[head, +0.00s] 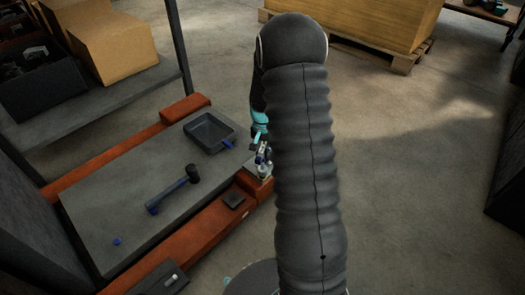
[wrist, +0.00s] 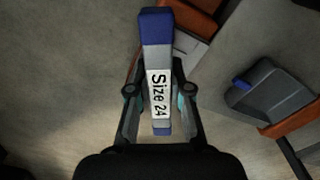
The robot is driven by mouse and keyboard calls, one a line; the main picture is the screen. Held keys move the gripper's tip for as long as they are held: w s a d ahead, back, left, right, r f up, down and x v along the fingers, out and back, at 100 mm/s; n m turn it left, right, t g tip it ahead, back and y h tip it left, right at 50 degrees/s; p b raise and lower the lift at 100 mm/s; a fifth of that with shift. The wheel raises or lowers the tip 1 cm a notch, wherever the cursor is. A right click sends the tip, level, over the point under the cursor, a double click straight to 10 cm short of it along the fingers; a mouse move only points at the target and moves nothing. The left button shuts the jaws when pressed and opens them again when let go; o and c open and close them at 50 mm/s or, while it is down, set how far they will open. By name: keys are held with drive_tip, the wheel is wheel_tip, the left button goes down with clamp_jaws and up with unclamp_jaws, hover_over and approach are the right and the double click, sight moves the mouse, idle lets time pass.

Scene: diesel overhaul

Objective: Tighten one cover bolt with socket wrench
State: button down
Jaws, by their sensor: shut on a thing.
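In the head view my gripper (head: 263,156) is small, partly hidden behind my arm, and sits by the right end of the grey bench top. The held tool is hard to make out there. I cannot pick out a cover or a cover bolt in either view.
The grey bench top (head: 105,195) has orange-red edges. The tray also shows in the wrist view (wrist: 272,95). Cardboard boxes (head: 112,45) stand on a shelf.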

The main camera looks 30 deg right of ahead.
idle(0.4)
drive_tip(key=shift+f+b, duration=0.55)
drive_tip(key=shift+f, duration=0.3)
drive_tip(key=shift+r, duration=0.1)
drive_tip(key=m, duration=1.1)
drive_tip(key=shift+w+m, duration=0.1)
drive_tip(key=shift+m, duration=0.3)
drive_tip(key=m, duration=1)
drive_tip(key=shift+w+m, duration=0.1)
drive_tip(key=shift+m, duration=0.3)
